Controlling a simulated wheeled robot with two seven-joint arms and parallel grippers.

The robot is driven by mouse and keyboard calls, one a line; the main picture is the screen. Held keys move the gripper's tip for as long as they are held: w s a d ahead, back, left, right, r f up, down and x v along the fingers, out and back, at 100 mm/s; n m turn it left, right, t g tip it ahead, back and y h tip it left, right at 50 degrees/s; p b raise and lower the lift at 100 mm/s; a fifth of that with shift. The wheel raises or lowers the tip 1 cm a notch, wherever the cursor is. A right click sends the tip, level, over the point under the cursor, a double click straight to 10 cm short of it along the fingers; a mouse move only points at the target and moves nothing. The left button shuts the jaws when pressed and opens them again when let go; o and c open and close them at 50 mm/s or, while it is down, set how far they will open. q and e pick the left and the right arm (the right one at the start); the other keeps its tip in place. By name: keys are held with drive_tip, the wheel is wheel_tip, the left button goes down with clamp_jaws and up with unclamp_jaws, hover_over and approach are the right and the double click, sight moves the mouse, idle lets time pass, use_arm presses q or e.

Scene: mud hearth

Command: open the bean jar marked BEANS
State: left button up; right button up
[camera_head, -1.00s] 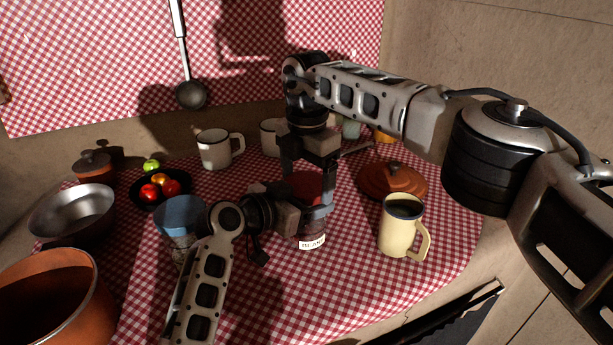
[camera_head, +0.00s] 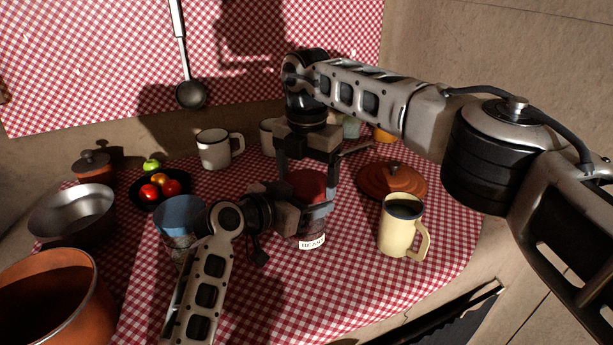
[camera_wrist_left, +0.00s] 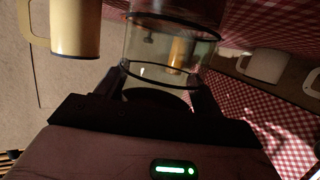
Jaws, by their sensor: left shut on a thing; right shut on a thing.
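The bean jar (camera_head: 311,244), its label reading BEANS, stands on the checked cloth near the middle of the head view. Its red lid (camera_head: 308,184) shows between the fingers of my right gripper (camera_head: 307,187), which points down from above and is shut on the lid. My left gripper (camera_head: 308,214) comes in from the left, low, and is shut around the jar's body, hiding much of it. In the left wrist view the clear glass body of the jar (camera_wrist_left: 170,50) sits between the left fingers (camera_wrist_left: 160,88). Whether the lid is loose cannot be told.
A cream mug (camera_head: 402,228) stands close right of the jar, with an orange-brown lid (camera_head: 392,180) behind it. A blue-topped vessel (camera_head: 180,215) stands left, by my left arm. A fruit bowl (camera_head: 145,201), metal bowl (camera_head: 72,212) and orange pot (camera_head: 60,300) are further left.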

sight(307, 181)
drive_tip(key=shift+r, duration=0.95)
drive_tip(key=shift+r, duration=0.1)
drive_tip(key=shift+r, duration=1.95)
use_arm(q)
drive_tip(key=o, duration=2)
drive_tip(key=shift+c, duration=0.2)
